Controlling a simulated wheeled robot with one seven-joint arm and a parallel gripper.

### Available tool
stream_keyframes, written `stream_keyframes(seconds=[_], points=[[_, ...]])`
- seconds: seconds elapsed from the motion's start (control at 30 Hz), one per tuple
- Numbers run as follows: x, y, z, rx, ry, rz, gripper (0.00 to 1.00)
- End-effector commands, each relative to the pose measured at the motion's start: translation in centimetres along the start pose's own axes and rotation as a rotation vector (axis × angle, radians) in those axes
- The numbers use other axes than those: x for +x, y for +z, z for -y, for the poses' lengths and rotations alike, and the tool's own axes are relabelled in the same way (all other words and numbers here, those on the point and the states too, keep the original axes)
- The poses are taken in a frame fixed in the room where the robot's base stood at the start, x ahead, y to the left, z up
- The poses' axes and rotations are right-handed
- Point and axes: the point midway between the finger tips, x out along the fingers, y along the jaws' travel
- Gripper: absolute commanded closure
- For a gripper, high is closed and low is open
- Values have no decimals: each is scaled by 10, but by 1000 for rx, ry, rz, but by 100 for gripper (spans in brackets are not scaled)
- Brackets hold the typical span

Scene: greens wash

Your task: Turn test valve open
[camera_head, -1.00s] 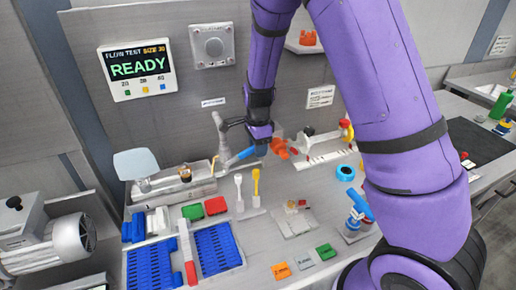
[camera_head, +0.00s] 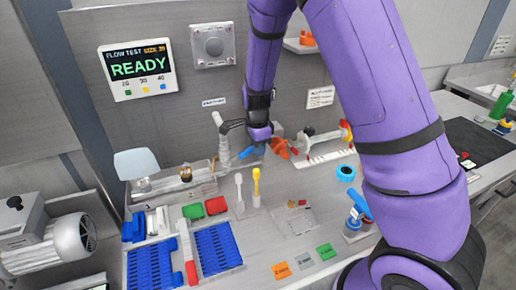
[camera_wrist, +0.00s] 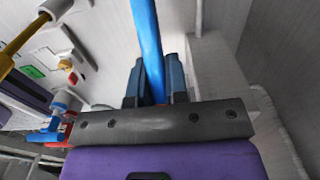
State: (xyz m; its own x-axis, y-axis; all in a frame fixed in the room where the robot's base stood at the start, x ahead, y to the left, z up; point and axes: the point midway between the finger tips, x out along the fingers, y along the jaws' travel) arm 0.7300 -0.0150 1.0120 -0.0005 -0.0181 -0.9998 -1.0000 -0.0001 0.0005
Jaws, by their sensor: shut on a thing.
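The test valve's blue lever (camera_head: 247,153) shows in the head view at the back of the bench, beside the grey upright pipe. In the wrist view the lever (camera_wrist: 147,35) runs from the top edge down between my fingers. My gripper (camera_wrist: 154,85) is shut on the lever, with one dark finger on each side. In the head view my purple wrist hangs just right of the lever and hides the fingertips and part of the valve. The wall display (camera_head: 138,70) reads "FLOW TEST SIZE 30" and "READY".
An orange part (camera_head: 281,148) sits close to the right of my wrist. Blue racks (camera_head: 217,248) fill the front left. The bench around the grey plate (camera_head: 296,217) is partly clear.

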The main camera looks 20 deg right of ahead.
Motion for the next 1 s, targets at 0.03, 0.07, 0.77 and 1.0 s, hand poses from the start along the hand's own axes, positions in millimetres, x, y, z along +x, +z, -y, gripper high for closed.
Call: stream_keyframes(seconds=[0.03,0.07,0.77,1.0], points=[[-1,2,0,-2,-1,-10,100],[-2,2,0,-3,-2,-18,100],[-31,19,1,-5,-3,-340,100],[-39,25,1,-3,-3,-437,100]])
